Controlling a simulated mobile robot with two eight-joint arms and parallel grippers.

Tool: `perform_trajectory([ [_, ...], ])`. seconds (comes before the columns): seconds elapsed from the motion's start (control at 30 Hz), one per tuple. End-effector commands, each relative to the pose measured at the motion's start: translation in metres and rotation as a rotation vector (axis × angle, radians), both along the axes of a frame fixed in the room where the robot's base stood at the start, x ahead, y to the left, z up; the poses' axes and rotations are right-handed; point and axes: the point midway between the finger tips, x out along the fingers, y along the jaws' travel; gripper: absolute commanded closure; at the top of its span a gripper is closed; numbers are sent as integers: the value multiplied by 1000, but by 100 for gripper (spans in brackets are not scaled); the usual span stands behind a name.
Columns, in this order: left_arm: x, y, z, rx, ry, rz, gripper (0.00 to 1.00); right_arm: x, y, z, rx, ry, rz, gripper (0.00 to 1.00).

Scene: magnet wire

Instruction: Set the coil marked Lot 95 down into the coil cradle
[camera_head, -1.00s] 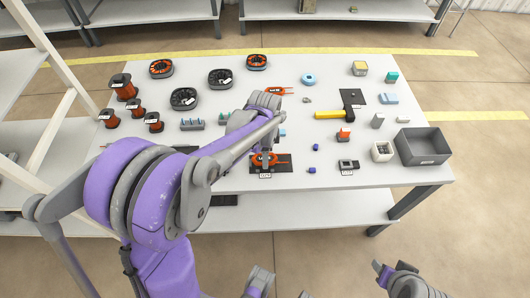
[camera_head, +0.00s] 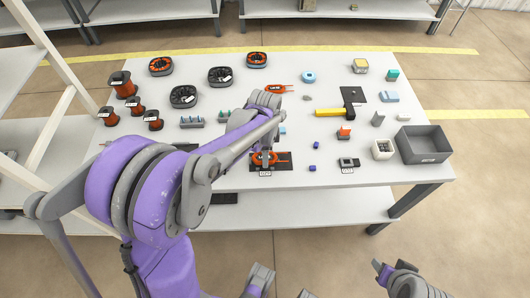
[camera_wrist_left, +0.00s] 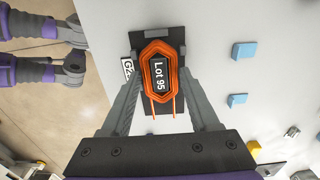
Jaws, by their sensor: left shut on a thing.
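The coil marked Lot 95 (camera_wrist_left: 172,90) is an orange, long six-sided winding with a black centre, a white-lettered label and two straight leads. My left gripper (camera_wrist_left: 160,68) is shut on it, one finger along each long side. The coil also shows in the head view (camera_head: 272,160), partly under my left arm. It lies over the dark coil cradle (camera_wrist_left: 144,40), whose plate shows in the head view (camera_head: 285,167) near the table's front edge. The coil looks level and lined up with the cradle. I cannot tell whether it is seated or just above. My right gripper's fingers are not clear.
A hammer with a yellow handle (camera_head: 329,113), a grey bin (camera_head: 423,144) and a white box (camera_head: 382,150) stand to the right. Wire spools (camera_head: 123,85) and dark ring coils (camera_head: 183,97) stand at the left and back. Small blue blocks (camera_wrist_left: 244,49) lie near the cradle.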

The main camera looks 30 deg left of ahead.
Motion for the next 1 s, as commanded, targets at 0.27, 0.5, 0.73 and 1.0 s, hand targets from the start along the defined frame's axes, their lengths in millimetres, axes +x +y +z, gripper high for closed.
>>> perform_trajectory([
  [0.27,0,0,-6,0,0,0,100,-1,0,-5,0,2,0,50],
  [0.5,0,0,-11,0,0,0,100,-1,0,-9,0,3,0,50],
  [0.73,0,0,-13,0,0,0,28,-1,0,-10,0,3,0,50],
  [1.0,0,0,-13,0,0,0,4,-1,0,-10,0,3,0,50],
])
